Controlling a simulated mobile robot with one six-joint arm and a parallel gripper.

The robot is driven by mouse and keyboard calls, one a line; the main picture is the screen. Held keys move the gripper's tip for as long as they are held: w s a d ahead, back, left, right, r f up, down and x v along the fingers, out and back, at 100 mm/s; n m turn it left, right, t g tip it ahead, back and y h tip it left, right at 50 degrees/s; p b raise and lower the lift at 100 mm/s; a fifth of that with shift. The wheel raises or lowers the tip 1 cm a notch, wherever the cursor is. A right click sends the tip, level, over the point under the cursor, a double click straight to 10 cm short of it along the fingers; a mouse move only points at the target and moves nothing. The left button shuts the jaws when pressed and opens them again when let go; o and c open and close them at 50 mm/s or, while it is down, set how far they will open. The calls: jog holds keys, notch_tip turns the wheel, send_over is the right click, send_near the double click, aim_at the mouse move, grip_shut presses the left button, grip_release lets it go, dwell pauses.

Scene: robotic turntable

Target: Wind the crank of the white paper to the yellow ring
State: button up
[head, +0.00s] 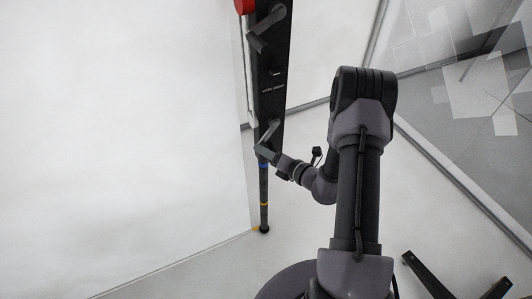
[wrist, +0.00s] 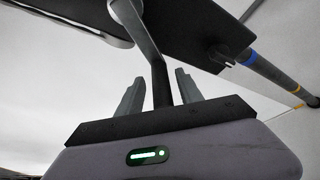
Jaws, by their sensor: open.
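The white paper (head: 130,120) hangs as a large sheet on the left of a dark panel. The panel has an upper crank (head: 266,28) and a lower crank (head: 268,134). Below it, a thin dark pole carries a blue ring (head: 263,165) and, lower, a yellow ring (head: 264,204). My gripper (head: 265,152) is at the lower crank. In the wrist view, the crank's dark handle (wrist: 160,84) stands between the open fingers of my gripper (wrist: 158,90), with gaps on both sides. The yellow ring also shows there (wrist: 298,89).
A red part (head: 244,6) is at the panel's top. A small orange mark (head: 256,229) is at the paper's lower right corner, near the pole's foot. Black legs (head: 430,275) stand at the lower right.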

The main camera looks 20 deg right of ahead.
jog(key=shift+w, duration=0.1)
grip_shut()
jog(key=shift+r, duration=0.1)
dwell(1.3)
